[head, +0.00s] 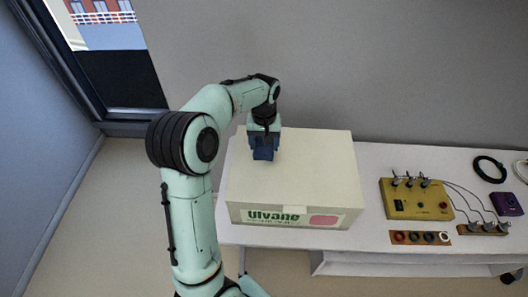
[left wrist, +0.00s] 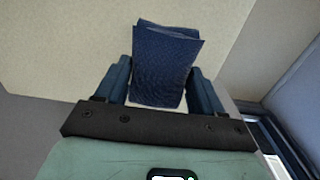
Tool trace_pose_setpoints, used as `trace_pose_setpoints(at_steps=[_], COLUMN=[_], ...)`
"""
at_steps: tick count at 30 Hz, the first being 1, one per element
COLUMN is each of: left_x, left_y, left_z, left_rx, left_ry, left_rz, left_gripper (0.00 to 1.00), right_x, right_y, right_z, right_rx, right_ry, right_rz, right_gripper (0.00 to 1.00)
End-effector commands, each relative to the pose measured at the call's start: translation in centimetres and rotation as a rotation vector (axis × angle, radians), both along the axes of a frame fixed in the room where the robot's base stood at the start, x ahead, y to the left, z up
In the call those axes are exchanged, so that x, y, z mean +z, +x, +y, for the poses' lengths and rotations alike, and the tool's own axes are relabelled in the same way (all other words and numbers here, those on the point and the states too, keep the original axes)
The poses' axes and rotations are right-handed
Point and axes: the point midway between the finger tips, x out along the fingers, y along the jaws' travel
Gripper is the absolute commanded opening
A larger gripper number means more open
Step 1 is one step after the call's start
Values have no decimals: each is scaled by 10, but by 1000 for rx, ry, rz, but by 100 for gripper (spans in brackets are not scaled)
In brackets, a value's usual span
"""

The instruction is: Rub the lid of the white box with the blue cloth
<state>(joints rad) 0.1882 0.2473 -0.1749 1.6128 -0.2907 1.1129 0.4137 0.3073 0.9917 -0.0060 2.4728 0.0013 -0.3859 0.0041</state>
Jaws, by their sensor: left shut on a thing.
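The white box (head: 305,170) stands on the white table, with a green "Ulvane" label and a pink patch on its front side. My left gripper (head: 264,147) is over the back left part of its lid, pointing down. It is shut on the blue cloth (head: 263,154), which is folded and hangs below the fingers at the lid. In the left wrist view the cloth (left wrist: 163,65) sits between the two blue fingers, with the pale lid (left wrist: 80,45) behind it. I cannot tell whether the cloth touches the lid. My right gripper is not in view.
Right of the box on the table (head: 375,160) are a yellow device (head: 415,200) with wires, a strip with several rings (head: 420,238), a strip with knobs (head: 482,229), a black cable coil (head: 489,169) and a purple box (head: 507,204). A grey wall (head: 330,65) rises behind.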

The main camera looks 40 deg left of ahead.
Motion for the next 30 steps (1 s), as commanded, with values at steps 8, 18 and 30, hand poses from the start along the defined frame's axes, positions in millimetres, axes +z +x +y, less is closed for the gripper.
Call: trace_pose_setpoints(at_steps=[8,18,30], left_x=[24,28,28], left_y=[-7,-9,-9], left_z=[1,1,1], left_rx=[-2,-2,-1], left_ry=[0,0,0], left_rz=[-2,0,0], left_gripper=[39,39,39], right_x=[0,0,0], right_y=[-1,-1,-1], right_z=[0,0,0], right_rx=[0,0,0], right_ry=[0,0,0], right_rz=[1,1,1], right_gripper=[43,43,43])
